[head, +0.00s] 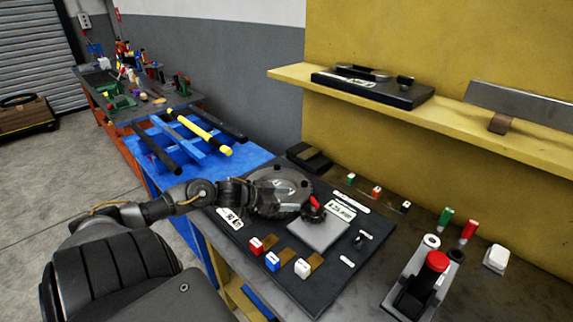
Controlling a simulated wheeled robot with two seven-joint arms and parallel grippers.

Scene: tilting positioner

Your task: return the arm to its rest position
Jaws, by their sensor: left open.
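My left arm comes in from the left, and my left gripper (246,193) is at the left edge of a dark round disc (282,187), low over the black board (232,233). The gripper is open. Its fingertips blend into the dark disc, so I cannot tell whether they touch it. The disc looks tilted, and a small red-tipped part (315,202) shows at its right. A flat grey plate (318,233) lies just in front of the disc. My right gripper is not in view.
Red (256,246), blue (272,261) and white (302,268) blocks sit along the board's front. A red-button device (436,262) stands at right. A shelf (450,119) runs along the yellow wall. A blue frame (182,140) lies on the blue table behind my arm.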

